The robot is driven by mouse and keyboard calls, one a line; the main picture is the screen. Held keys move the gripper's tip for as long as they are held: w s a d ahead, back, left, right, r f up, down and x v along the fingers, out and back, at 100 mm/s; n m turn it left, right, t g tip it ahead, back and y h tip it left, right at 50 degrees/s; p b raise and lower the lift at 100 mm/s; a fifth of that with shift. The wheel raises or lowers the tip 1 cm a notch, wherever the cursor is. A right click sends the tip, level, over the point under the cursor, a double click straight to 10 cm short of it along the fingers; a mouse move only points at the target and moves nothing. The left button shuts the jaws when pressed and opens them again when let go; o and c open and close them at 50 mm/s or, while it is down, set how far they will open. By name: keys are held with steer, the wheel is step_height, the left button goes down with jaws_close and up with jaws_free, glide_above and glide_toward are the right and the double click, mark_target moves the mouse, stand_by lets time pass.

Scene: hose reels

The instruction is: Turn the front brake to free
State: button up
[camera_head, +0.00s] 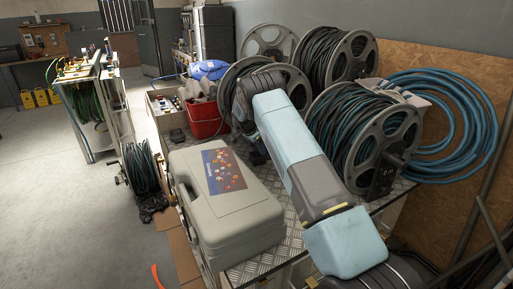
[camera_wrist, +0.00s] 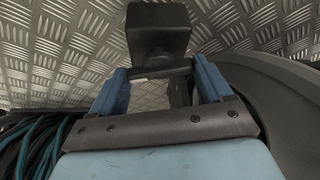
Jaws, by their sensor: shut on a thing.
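My gripper (camera_wrist: 160,70) shows two blue fingers in the wrist view, on either side of a dark handle (camera_wrist: 180,90), and is shut on it. A black block (camera_wrist: 158,28) stands just beyond the fingertips, against the metal plate. This looks like a brake part, but I cannot tell its setting. In the head view my arm reaches over the bench to the left reel (camera_head: 228,92), and hides the gripper's contact. The nearest reel (camera_head: 400,124), wound with dark and teal hose, has a black box (camera_head: 384,180) at its lower front, apart from my gripper.
A grey case (camera_head: 222,208) lies on the bench left of my arm. A red bucket (camera_head: 203,118) stands behind it. More reels (camera_head: 350,58) stand at the back, and a blue hose coil (camera_head: 465,125) hangs on the right. The floor at left is partly clear.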

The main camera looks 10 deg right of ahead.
steer(key=n+t+y, duration=0.1)
steer(key=n, duration=0.2)
steer(key=n+t, duration=0.1)
steer(key=n, duration=0.2)
steer(key=shift+r+y, duration=0.2)
steer(key=shift+y, duration=0.2)
steer(key=n+y, duration=0.1)
steer(key=n, duration=0.1)
steer(key=n+y, duration=0.1)
steer(key=n, duration=0.2)
steer(key=shift+d+n+t, duration=0.15)
steer(key=shift+n+t, duration=0.15)
steer(key=o, duration=1)
steer(key=shift+f, duration=0.15)
steer(key=shift+s, duration=0.1)
steer(key=s, duration=0.8)
steer(key=s+r, duration=0.1)
steer(key=s, duration=0.3)
steer(key=shift+s+a, duration=0.25)
steer(key=shift+a, duration=0.15)
